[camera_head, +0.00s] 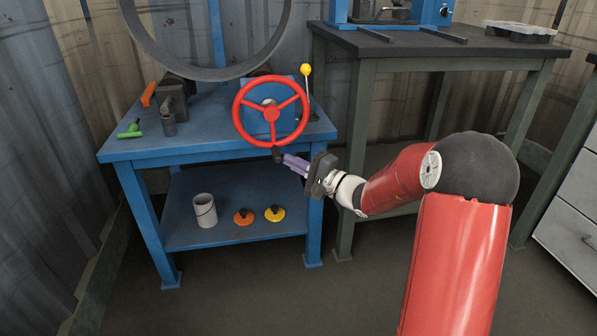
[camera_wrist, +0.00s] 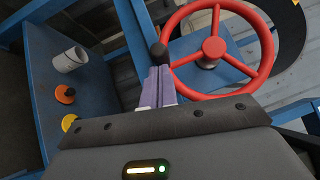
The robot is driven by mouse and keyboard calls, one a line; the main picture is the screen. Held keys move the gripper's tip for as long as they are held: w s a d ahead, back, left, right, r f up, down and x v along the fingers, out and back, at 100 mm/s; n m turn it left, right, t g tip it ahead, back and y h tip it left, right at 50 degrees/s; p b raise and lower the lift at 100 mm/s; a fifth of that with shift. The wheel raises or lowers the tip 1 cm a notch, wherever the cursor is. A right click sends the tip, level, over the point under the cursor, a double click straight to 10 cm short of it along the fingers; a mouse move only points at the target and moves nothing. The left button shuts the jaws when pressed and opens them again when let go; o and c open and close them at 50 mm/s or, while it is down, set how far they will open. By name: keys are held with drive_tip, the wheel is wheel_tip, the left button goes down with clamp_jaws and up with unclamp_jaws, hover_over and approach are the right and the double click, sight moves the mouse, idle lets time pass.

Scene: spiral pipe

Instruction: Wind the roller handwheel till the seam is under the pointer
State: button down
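The red three-spoke handwheel (camera_head: 271,113) is mounted on a blue housing at the right end of the blue bench. It also fills the upper middle of the wrist view (camera_wrist: 214,47). Its dark handle knob (camera_head: 278,156) sits at the bottom of the rim; in the wrist view the knob (camera_wrist: 158,49) is at my fingertips. My gripper (camera_head: 286,159) has its purple fingers close together and appears shut on this handle. A large grey ring (camera_head: 215,74) stands above the bench, cut off by the frame top. I cannot make out a seam or a pointer.
A lever with a yellow ball (camera_head: 306,70) stands just right of the wheel. Green (camera_head: 130,131) and orange (camera_head: 149,94) tools lie on the bench's left. A white cup (camera_head: 205,211) and orange and yellow knobs (camera_head: 275,214) rest on the lower shelf. A dark-topped table (camera_head: 440,48) stands at right.

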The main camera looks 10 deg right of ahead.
drive_tip(key=shift+a, duration=0.1)
idle(0.3)
drive_tip(key=w+d+b+v, duration=0.1)
drive_tip(key=w+d+v, duration=0.1)
drive_tip(key=v, duration=1.1)
drive_tip(key=s+a+r+n+g+h+p, duration=0.25)
drive_tip(key=s+a+g, duration=0.25)
drive_tip(key=s+a, duration=0.25)
drive_tip(key=s+a+r+n+g+h+p, duration=0.15)
drive_tip(key=s+a+n+g, duration=0.25)
drive_tip(key=s+a+g, duration=0.4)
drive_tip(key=s+d+r+n+t+h+p, duration=0.2)
drive_tip(key=s+d+h, duration=0.2)
drive_tip(key=s, duration=0.3)
drive_tip(key=s+d+r+n+t+h+p, duration=0.2)
drive_tip(key=s+d+r+h+p, duration=0.1)
drive_tip(key=s, duration=0.4)
drive_tip(key=d+h, duration=0.1)
drive_tip(key=h, duration=0.1)
drive_tip(key=shift+s+r+t+h+p, duration=0.15)
drive_tip(key=shift+s+t+h+p, duration=0.1)
drive_tip(key=shift+t+h+p, duration=0.05)
